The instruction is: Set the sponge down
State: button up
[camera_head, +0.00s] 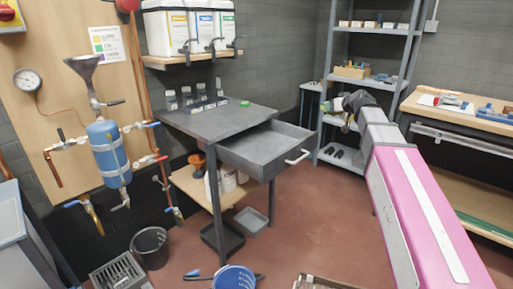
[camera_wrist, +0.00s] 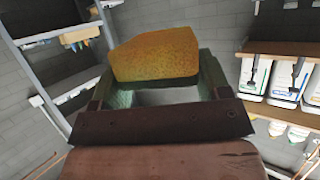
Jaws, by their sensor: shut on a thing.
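A yellow-orange sponge (camera_wrist: 155,54) with a dark underside sits between the two fingers of my gripper (camera_wrist: 157,88) in the wrist view. The gripper is shut on it. In the head view, my gripper (camera_head: 354,101) is at the far end of my arm, in the air in front of the grey shelf rack, right of the grey workbench. The sponge is too small and covered to make out clearly there.
The grey workbench (camera_head: 228,117) has bottles at its back, a small green item (camera_head: 245,103) and an open, empty-looking drawer (camera_head: 268,146). A shelf rack (camera_head: 397,54) and a wooden bench (camera_head: 459,116) stand at right. Buckets (camera_head: 150,247) stand on the floor.

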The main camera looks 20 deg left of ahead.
jog(key=s+a+n+g+y, duration=0.2)
jog(key=a, duration=0.5)
jog(key=s+a+f+n+g+y, duration=0.1)
jog(key=s+a+n+g+y, duration=0.1)
jog(key=a, duration=0.5)
jog(key=shift+s+a+f+n, duration=0.2)
jog(key=shift+a+n, duration=0.15)
jog(key=shift+n, duration=0.15)
jog(key=s+a+n+g, duration=0.1)
jog(key=s+a, duration=0.1)
jog(key=a, duration=0.1)
jog(key=s+a+n+g+y, duration=0.1)
jog(key=s+a+n+g, duration=0.1)
jog(key=a, duration=0.2)
jog(key=s+a+n+g, duration=0.1)
jog(key=s+a+g, duration=0.1)
jog(key=a, duration=0.2)
jog(key=shift+s+a+r+n+y, duration=0.1)
jog(key=shift+s+a+n+y, duration=0.2)
jog(key=shift+y, duration=0.1)
jog(key=shift+w+d+f, duration=1.05)
jog(key=shift+d+f, duration=0.5)
jog(key=shift+f, duration=0.25)
jog(key=shift+w+d+f, duration=1.1)
jog(key=shift+d+f, duration=0.4)
jog(key=shift+f, duration=0.35)
jog(key=shift+w+d+f, duration=1.05)
jog(key=shift+d+f, duration=0.5)
jog(key=shift+f, duration=0.25)
